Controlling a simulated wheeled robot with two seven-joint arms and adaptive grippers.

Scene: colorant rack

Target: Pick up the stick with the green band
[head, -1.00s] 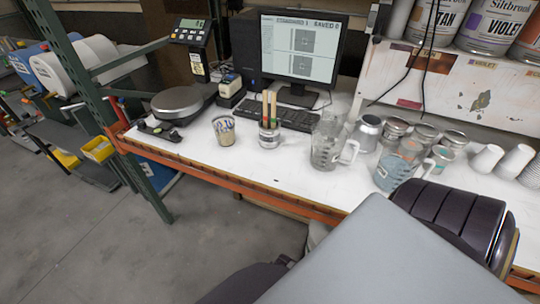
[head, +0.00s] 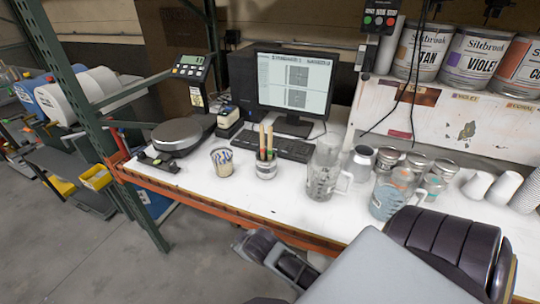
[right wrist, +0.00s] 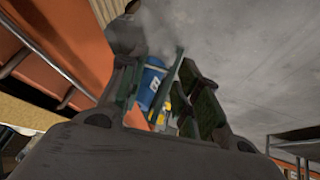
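Two thin wooden sticks (head: 266,138) stand upright in a small light cup (head: 266,169) in front of the keyboard in the head view. There are green and red tints low on the sticks, but the bands are too small to assign surely. My right gripper (right wrist: 160,88) shows in the right wrist view with its fingers apart and nothing between them. In the head view the end of my right arm is low, off the table's front edge and below the cup. My left gripper is not in view.
A patterned cup (head: 222,163) stands left of the stick cup. Clear jugs (head: 322,172) and several metal cans (head: 417,164) stand to the right. A scale (head: 178,135), keyboard (head: 290,148) and monitor (head: 294,85) are behind. An orange beam (head: 230,215) edges the white table.

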